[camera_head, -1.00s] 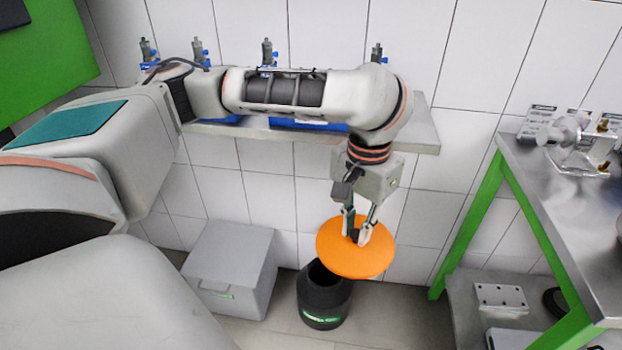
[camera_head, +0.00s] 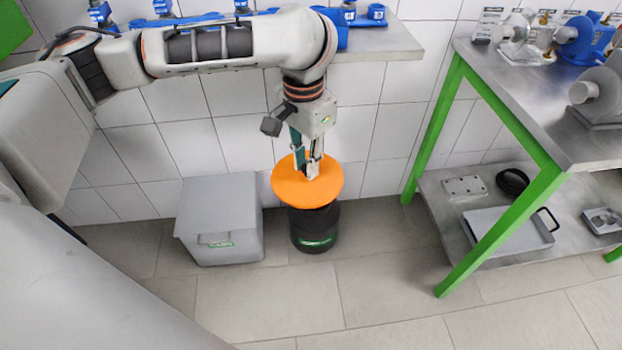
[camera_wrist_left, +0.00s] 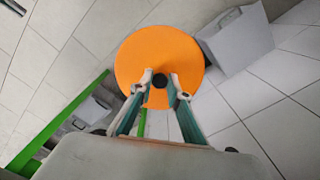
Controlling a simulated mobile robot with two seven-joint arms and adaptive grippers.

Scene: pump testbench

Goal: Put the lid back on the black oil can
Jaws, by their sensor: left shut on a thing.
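The orange round lid (camera_head: 292,190) is held by its small black knob in my left gripper (camera_head: 310,172), which points down and is shut on it. The black oil can (camera_head: 314,228) stands upright on the floor directly below, and the lid covers its opening from the head view. I cannot tell whether the lid touches the can's rim. In the left wrist view the lid (camera_wrist_left: 150,52) hides the can, and the left gripper's fingers (camera_wrist_left: 160,82) close around the dark knob. My right gripper is not in view.
A grey closed box (camera_head: 220,222) stands on the floor left of the can. A green-legged metal workbench (camera_head: 500,95) with a lower shelf is at the right. A wall shelf (camera_head: 390,42) with blue parts is behind my arm. The floor in front is clear.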

